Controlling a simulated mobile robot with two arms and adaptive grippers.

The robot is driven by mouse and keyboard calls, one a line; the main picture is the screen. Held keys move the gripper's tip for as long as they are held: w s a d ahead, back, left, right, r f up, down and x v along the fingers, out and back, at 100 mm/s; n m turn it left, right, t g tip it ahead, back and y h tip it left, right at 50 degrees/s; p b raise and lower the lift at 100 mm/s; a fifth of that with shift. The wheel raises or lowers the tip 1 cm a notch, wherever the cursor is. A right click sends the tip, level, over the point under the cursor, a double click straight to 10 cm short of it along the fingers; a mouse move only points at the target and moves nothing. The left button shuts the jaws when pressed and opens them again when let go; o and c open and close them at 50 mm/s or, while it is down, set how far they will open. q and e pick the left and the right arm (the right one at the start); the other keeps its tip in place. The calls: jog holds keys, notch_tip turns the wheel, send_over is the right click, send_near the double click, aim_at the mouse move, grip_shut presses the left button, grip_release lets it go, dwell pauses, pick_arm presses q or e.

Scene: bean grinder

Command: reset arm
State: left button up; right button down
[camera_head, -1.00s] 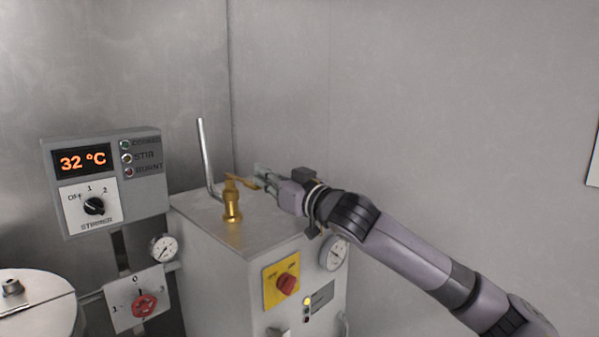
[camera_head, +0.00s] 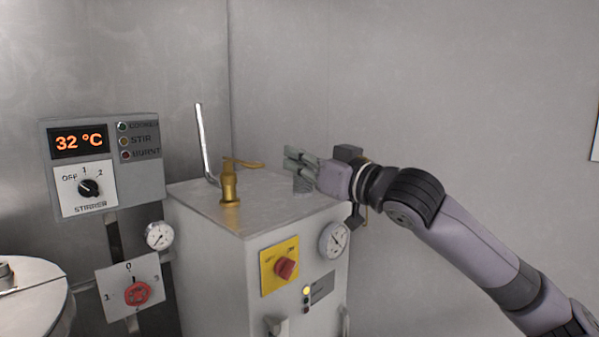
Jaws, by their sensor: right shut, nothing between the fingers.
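My right gripper (camera_head: 291,166) is shut and empty. It is above the right side of the grey machine box (camera_head: 205,262), to the right of the brass valve (camera_head: 229,184) and apart from its lever. The valve stands upright on the box top, its lever pointing right. My right arm comes in from the lower right. My left gripper is not in view.
A bent metal pipe (camera_head: 204,145) rises behind the valve. The box front carries a red knob on a yellow plate (camera_head: 279,265) and a gauge (camera_head: 333,240). A control panel (camera_head: 107,165) reading 32 °C is at left, above a red dial (camera_head: 137,293).

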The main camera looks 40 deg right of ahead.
jog(key=shift+s, duration=0.35)
jog(key=shift+r, duration=0.1)
dwell(0.3)
